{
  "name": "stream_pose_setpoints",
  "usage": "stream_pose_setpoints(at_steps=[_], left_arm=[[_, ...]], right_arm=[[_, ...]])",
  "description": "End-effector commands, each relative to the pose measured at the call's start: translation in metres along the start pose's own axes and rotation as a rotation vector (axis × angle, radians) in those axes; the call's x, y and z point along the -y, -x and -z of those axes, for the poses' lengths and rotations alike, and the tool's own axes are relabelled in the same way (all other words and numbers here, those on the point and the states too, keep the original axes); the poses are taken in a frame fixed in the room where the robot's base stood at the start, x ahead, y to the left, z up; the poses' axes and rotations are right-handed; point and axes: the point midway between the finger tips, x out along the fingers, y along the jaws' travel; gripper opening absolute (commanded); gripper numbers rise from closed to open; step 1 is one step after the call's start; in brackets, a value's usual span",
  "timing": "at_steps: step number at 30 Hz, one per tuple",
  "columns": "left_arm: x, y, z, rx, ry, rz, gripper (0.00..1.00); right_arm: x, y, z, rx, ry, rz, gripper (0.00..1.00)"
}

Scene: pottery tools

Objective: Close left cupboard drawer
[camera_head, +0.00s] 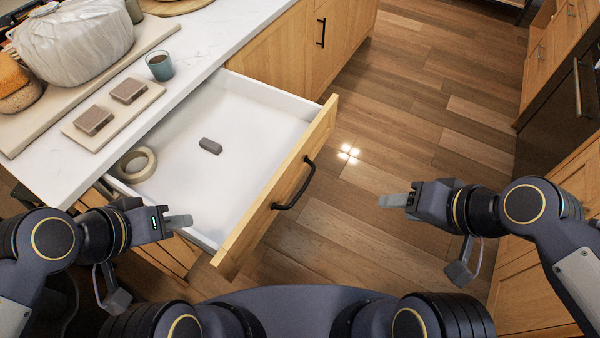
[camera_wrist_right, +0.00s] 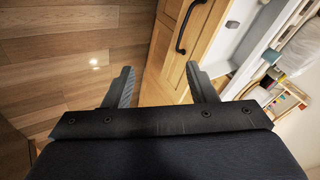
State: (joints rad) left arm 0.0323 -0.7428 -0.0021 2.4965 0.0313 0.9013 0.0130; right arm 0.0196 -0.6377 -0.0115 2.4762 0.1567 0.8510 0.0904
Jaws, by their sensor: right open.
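The drawer (camera_head: 190,150) is pulled well out from under the white counter. Its wooden front (camera_head: 265,205) carries a black handle (camera_head: 296,187); this front and handle (camera_wrist_right: 187,28) also show in the right wrist view. A roll of tape (camera_head: 136,165) and a small dark grey block (camera_head: 210,146) lie inside. My left gripper (camera_head: 180,222) is beside the drawer's near side wall, left of its front; its finger gap is not clear. My right gripper (camera_head: 395,200) is over the floor, right of the drawer front and apart from it. In the right wrist view its fingers (camera_wrist_right: 160,88) are spread and empty.
The counter (camera_head: 215,40) holds a wrapped bundle (camera_head: 75,40), a teal cup (camera_head: 160,66), and a board with two small blocks (camera_head: 112,112). Another wooden cabinet (camera_head: 545,255) stands at the right. The wooden floor (camera_head: 420,110) between is clear.

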Motion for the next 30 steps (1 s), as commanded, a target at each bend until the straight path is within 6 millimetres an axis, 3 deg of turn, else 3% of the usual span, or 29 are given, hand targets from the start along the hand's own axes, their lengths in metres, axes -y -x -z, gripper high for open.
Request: stream_pose_setpoints(at_steps=[1,8,11,16,21,26,30], left_arm=[[-0.001,0.001,0.001,0.000,0.000,0.000,0.31],[-0.002,0.004,0.002,0.000,0.000,0.000,0.31],[-0.003,0.006,0.003,0.000,0.000,0.000,0.31],[-0.003,0.007,0.004,0.000,0.000,0.000,0.31],[-0.003,0.007,0.004,0.000,0.000,0.000,0.31],[0.000,0.000,0.000,0.000,0.000,0.000,0.31],[0.005,-0.011,-0.006,0.000,0.000,0.000,0.31]], right_arm=[[0.011,-0.009,0.005,0.040,-0.099,0.045,0.45],[0.061,-0.072,0.045,0.213,-0.841,0.201,0.15],[0.067,-0.108,0.060,0.264,-1.186,0.187,0.02],[0.059,-0.163,0.068,0.284,-1.649,0.101,0.00],[0.050,-0.190,0.067,0.268,-1.868,0.041,0.00],[0.049,-0.207,0.065,0.264,-1.900,0.031,0.00],[0.053,-0.232,0.061,0.265,-1.898,0.031,0.00]])
